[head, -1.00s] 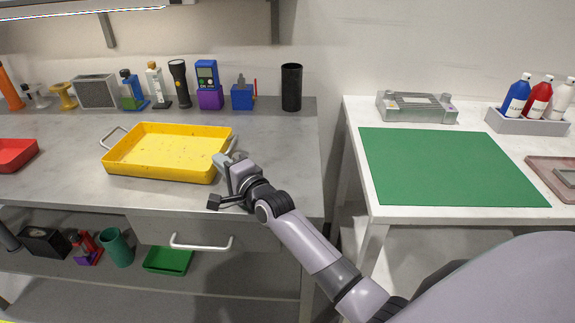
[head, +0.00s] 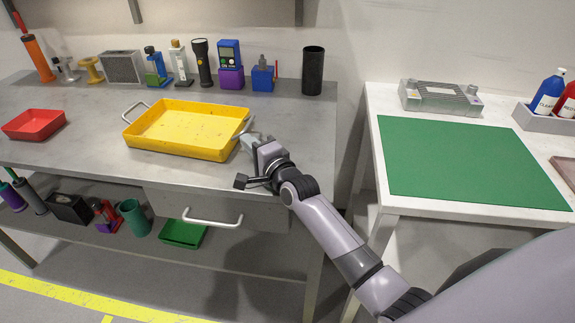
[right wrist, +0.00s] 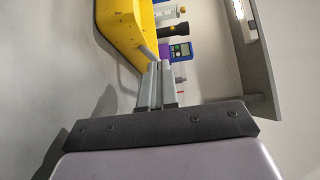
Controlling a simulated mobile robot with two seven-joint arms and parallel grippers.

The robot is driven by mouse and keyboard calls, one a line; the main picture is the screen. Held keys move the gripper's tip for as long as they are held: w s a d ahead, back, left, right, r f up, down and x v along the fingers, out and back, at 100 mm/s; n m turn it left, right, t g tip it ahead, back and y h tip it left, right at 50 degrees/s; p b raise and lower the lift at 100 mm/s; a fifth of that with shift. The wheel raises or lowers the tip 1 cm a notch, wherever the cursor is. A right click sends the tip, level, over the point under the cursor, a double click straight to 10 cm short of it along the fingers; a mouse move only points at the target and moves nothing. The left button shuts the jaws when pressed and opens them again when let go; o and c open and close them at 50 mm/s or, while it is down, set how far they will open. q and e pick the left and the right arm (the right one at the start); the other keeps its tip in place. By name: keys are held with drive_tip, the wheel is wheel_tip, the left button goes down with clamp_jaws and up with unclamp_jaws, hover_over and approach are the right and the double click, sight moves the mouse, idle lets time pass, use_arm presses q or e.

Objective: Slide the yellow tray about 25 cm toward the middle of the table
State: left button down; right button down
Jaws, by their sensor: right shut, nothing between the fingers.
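The yellow tray (head: 172,148) lies flat on the grey workbench, left of its right end, with a metal handle (head: 133,112) on its left side and another at its right end. My right gripper (head: 250,142) is shut and empty, low at the tray's right end, close to the right handle. In the right wrist view the shut fingers (right wrist: 156,85) point toward the yellow tray (right wrist: 122,22). I cannot tell whether the fingertips touch the tray or its handle. My left gripper is not in view.
A red tray (head: 33,124) lies left of the yellow one on the grey workbench (head: 90,150). A torch (head: 201,63), a blue meter (head: 229,52) and a black cylinder (head: 312,71) stand along the back. A white table (head: 385,203) with a green mat (head: 465,160) is at the right.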

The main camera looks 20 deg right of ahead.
drive_tip(key=shift+s+d, duration=0.2)
drive_tip(key=shift+d, duration=0.05)
drive_tip(key=s, duration=0.3)
drive_tip(key=s+d, duration=0.1)
drive_tip(key=s, duration=0.5)
drive_tip(key=shift+s+d, duration=0.1)
drive_tip(key=shift+d, duration=0.3)
drive_tip(key=shift+s+d, duration=0.1)
drive_tip(key=shift+s, duration=0.25)
